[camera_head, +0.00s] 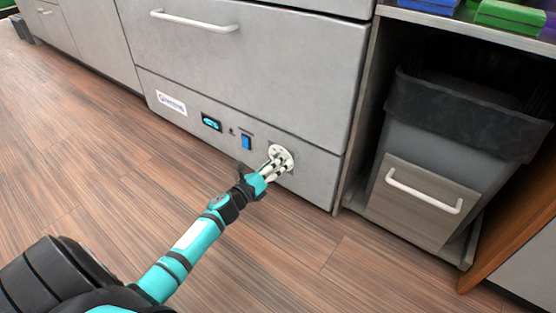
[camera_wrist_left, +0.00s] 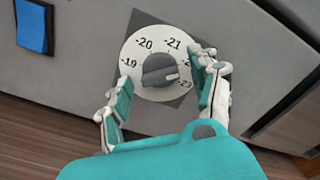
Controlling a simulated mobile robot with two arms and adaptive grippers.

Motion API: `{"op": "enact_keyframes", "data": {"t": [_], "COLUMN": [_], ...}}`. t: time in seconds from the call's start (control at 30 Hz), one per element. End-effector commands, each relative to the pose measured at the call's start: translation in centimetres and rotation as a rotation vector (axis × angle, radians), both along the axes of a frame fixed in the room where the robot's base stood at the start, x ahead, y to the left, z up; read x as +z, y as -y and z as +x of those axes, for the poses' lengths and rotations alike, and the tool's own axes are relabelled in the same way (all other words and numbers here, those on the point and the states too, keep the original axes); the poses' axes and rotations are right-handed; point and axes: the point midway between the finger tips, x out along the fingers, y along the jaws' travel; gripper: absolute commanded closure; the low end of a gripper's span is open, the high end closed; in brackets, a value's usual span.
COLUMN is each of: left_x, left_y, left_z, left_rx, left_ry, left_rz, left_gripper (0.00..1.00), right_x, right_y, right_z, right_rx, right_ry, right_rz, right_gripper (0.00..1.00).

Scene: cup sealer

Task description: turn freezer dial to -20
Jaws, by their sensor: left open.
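The freezer dial (camera_head: 281,157) is a round white plate with a grey knob on the freezer's lower front panel. In the left wrist view the knob (camera_wrist_left: 158,69) sits at the plate's middle. Its labels read -19, -20, -21 and -23, and one on the right is partly hidden by a finger. The knob's light mark points right and slightly down, near -23. My left gripper (camera_head: 270,170) is at the dial in the head view. In the wrist view my left gripper (camera_wrist_left: 163,84) is open, one finger on each side of the knob, apart from it. My right gripper is not in view.
A blue switch (camera_head: 246,142) and a small lit display (camera_head: 211,122) are left of the dial. A drawer handle (camera_head: 194,22) is above. A grey bin (camera_head: 452,130) with a black liner stands to the right. The wooden floor (camera_head: 100,170) in front is clear.

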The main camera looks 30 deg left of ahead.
Motion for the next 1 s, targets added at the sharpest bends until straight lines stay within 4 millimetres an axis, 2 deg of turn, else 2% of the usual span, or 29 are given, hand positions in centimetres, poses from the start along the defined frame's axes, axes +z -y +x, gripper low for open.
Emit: {"op": "enact_keyframes", "data": {"t": [0.13, 0.53, 0.77, 1.0], "left_x": [0.0, 0.0, 0.1, 0.2], "left_y": [0.0, 0.0, 0.0, 0.0], "left_z": [0.0, 0.0, 0.0, 0.0], "left_rx": [0.000, 0.000, 0.001, 0.000], "left_ry": [0.000, 0.000, -0.002, -0.009], "left_rz": [0.000, 0.000, -0.015, -0.114], "left_gripper": [0.39, 0.91, 0.93, 0.93], "right_x": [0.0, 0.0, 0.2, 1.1], "right_y": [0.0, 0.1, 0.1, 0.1], "right_z": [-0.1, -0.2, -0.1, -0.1], "right_rx": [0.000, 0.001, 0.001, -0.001], "right_ry": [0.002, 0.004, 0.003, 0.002], "right_rz": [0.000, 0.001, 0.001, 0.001], "right_gripper": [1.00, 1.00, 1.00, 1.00]}}
